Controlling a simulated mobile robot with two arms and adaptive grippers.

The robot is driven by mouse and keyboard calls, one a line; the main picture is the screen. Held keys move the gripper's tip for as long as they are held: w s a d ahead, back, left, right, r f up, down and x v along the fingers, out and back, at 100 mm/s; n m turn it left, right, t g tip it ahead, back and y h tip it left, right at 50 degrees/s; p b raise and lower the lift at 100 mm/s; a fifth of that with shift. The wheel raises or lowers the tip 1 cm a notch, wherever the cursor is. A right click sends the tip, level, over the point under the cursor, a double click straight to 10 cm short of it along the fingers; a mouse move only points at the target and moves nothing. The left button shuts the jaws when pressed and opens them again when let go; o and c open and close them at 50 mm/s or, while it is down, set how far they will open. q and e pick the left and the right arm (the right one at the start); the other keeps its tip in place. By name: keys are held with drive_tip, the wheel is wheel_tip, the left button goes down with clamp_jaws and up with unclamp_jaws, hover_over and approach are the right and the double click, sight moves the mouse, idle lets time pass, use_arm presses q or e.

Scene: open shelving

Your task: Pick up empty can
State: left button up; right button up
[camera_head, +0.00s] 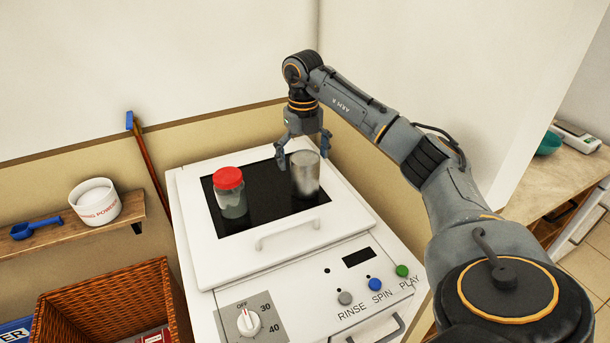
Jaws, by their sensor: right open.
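A plain grey metal can (306,176) stands upright on the dark window in the lid of a white washing machine (190,240). My right gripper (303,159) is above the can and pointing down. Its fingers are spread, one at each side of the can's top, and nothing is held. I cannot tell whether the fingers touch the can. A clear jar with a red lid (231,203) stands to the left of the can on the same window. My left gripper is not in view.
A wooden shelf (60,233) at left holds a white tub (96,203) and a blue scoop (36,227). A wicker basket (100,290) stands below it. The lid handle (288,233) sticks up in front of the can. The wall is close behind.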

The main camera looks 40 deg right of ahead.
sight(305, 179)
drive_tip(key=shift+s+f+p, duration=0.15)
drive_tip(key=shift+f+p, duration=0.15)
drive_tip(key=shift+f, duration=1.25)
drive_tip(key=shift+s+f+p, duration=0.1)
drive_tip(key=shift+f+p, duration=0.15)
drive_tip(key=shift+f, duration=1.3)
drive_tip(key=shift+c, duration=0.6)
drive_tip(key=shift+s, duration=0.1)
drive_tip(key=c, duration=0.9)
drive_tip(key=shift+c, duration=0.2)
